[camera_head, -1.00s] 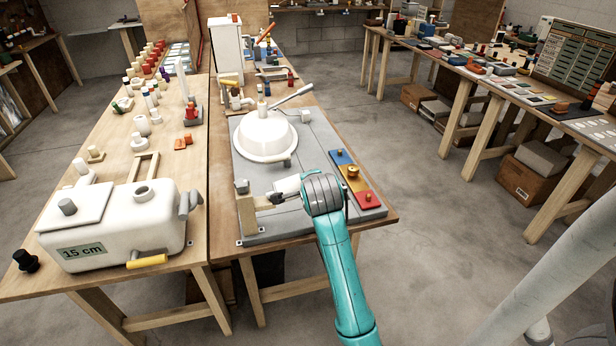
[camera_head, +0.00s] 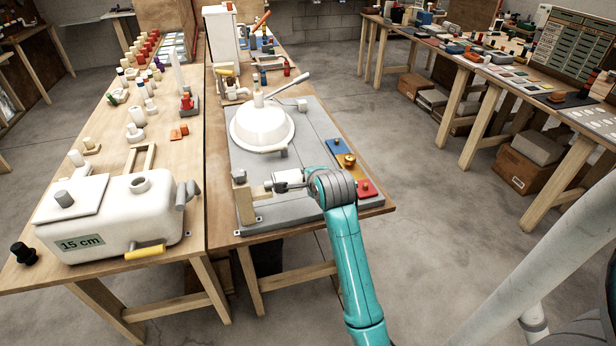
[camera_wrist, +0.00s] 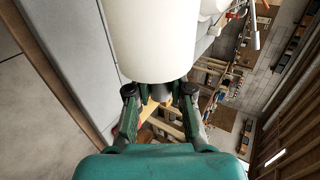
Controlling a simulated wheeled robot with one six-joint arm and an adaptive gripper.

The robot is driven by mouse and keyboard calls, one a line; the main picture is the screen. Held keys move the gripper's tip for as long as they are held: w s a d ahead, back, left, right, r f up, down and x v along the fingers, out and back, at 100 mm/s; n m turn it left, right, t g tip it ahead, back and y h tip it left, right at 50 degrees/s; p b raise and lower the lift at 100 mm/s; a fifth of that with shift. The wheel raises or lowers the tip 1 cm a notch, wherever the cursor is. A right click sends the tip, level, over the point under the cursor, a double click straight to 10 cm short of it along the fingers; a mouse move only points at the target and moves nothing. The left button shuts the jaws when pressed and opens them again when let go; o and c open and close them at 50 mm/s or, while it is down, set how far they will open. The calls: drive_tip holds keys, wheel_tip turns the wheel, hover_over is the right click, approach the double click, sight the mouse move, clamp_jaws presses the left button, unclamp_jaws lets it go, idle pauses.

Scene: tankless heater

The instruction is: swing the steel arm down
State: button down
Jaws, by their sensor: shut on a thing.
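A pale steel arm (camera_head: 289,86) slants up to the right from the top of the white dome (camera_head: 262,126). My gripper (camera_head: 281,187) is well in front of it, low over the near edge of the grey board, beside a wooden post. A white cylinder (camera_head: 287,178) shows at the fingers; it fills the upper middle of the wrist view (camera_wrist: 155,40). In the wrist view my gripper's two dark green fingers (camera_wrist: 160,92) stand either side of a small grey piece under the cylinder's end. The fingers are shut on this piece. Its far part is hidden.
The grey board (camera_head: 304,133) lies on a wooden bench. A block with blue, yellow and red parts (camera_head: 350,168) is right of my gripper. The wooden post (camera_head: 241,194) is close on its left. A white tank (camera_head: 110,220) stands on the left bench.

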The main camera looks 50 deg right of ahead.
drive_tip(key=shift+f, duration=0.1)
drive_tip(key=c, duration=1)
unclamp_jaws()
drive_tip(key=v, duration=1.2)
drive_tip(key=shift+a, duration=0.1)
